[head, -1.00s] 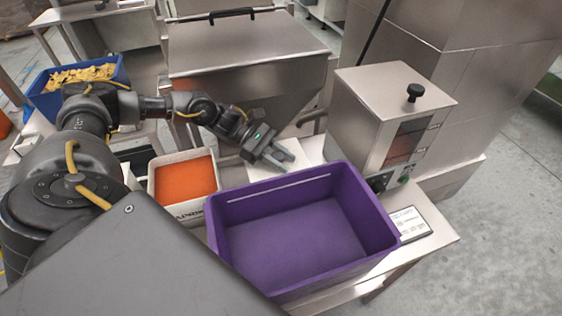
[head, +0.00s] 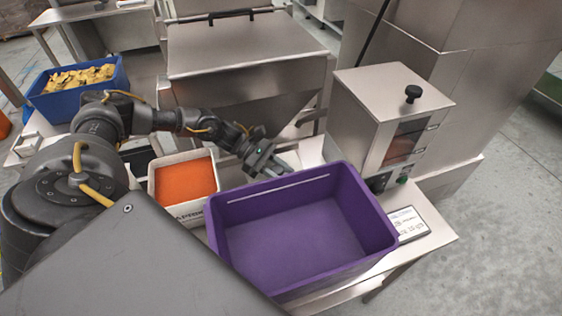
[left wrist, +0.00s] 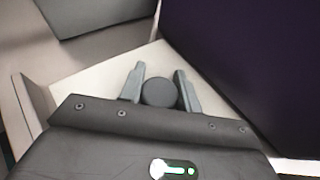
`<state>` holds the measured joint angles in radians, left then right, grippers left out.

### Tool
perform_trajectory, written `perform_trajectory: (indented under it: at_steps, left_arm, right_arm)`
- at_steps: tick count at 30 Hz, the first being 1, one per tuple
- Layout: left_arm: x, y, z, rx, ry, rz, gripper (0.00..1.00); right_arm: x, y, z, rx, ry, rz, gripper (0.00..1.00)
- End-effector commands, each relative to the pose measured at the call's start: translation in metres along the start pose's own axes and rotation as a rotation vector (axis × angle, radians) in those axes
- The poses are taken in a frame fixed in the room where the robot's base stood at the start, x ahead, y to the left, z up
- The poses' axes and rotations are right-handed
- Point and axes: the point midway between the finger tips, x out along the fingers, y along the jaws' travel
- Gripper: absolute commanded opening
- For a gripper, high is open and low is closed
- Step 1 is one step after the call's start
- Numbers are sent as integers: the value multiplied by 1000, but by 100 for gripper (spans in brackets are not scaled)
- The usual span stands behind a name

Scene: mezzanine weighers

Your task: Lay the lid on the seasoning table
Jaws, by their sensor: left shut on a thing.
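My left gripper (head: 274,169) is low behind the far left rim of the purple crate in the head view. In the left wrist view its two fingers (left wrist: 160,85) are shut on a round dark knob (left wrist: 160,93). A pale flat surface (left wrist: 95,90), seemingly the lid, lies around the knob; I cannot tell whether it is raised or resting. The lid is not clearly made out in the head view, where the gripper and crate hide the spot. The steel seasoning table (head: 436,242) carries the crate. My right gripper is not in view.
The empty purple crate (head: 352,262) fills most of the tabletop. A white tub (head: 176,208) of orange seasoning stands left of it. A steel box with a black knob (head: 375,110) stands behind right, beside a written card (head: 408,224). A blue crate of chips (head: 105,100) is far left.

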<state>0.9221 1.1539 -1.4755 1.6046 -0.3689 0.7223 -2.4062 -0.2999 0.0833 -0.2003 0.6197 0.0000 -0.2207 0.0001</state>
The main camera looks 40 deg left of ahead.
Motion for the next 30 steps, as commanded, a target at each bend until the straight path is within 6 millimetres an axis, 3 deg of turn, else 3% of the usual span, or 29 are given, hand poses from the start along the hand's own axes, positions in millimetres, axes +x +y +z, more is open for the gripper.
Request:
perform_trajectory:
  at_steps: [1,2,6,17,30]
  left_arm:
    - [1,0,-3,0,0,0,9]
    - [0,0,-1,0,0,0,37]
    - [0,0,-1,-1,0,0,55]
    - [-2,0,5,0,0,0,55]
    - [-67,0,0,1,1,2,55]
  right_arm:
    - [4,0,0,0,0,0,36]
    - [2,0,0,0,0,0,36]
    - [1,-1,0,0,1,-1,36]
    - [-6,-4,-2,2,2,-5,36]
    - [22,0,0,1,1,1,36]
